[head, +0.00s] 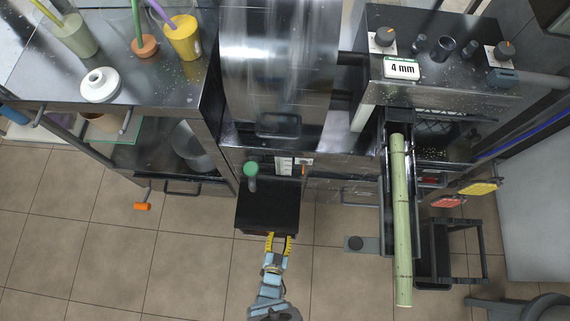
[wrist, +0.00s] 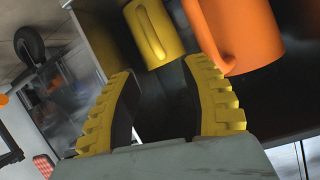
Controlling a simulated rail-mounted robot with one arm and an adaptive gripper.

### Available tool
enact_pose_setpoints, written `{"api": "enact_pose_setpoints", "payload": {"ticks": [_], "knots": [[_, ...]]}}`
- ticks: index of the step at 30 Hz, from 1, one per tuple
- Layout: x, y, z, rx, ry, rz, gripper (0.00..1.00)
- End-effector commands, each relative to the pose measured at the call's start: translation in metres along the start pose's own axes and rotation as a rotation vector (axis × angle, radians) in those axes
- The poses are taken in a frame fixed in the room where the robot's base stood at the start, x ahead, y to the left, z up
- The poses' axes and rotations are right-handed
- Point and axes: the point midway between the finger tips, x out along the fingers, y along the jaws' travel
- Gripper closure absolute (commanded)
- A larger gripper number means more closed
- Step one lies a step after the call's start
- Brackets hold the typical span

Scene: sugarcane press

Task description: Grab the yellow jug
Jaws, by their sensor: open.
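In the wrist view a yellow jug (wrist: 150,32) with its handle facing me is just beyond my gripper (wrist: 160,75), roughly in line with the gap between the yellow ribbed fingers. The fingers are open, with nothing between them, and the jug's top is cut off by the frame. In the head view my gripper (head: 279,238) is at the front edge of a black box-like surface (head: 268,207) under the press. No jug shows at the fingertips there. A yellow vessel with a purple stick (head: 184,38) stands on the left counter; I cannot tell whether it is the same jug.
An orange jug (wrist: 240,30) stands close right of the yellow jug in the wrist view. A green knob (head: 251,169) rises behind the black surface. A long cane (head: 401,220) lies in the chute on the right. Tiled floor (head: 180,250) is clear left of my arm.

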Motion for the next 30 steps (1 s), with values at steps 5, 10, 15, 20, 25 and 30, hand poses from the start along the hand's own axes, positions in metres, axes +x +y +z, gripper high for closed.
{"api": "enact_pose_setpoints", "payload": {"ticks": [5,10,15,20,25,30], "knots": [[0.018,0.000,0.001,0.000,0.000,-0.001,0.54],[0.023,0.000,0.001,0.000,-0.002,0.000,0.54],[0.038,0.000,0.001,0.001,0.000,-0.001,0.54],[0.059,0.000,0.001,0.000,0.001,-0.001,0.54],[0.069,0.001,-0.001,0.000,-0.002,0.001,0.54],[0.069,0.001,-0.002,0.000,-0.002,0.001,0.54]]}}
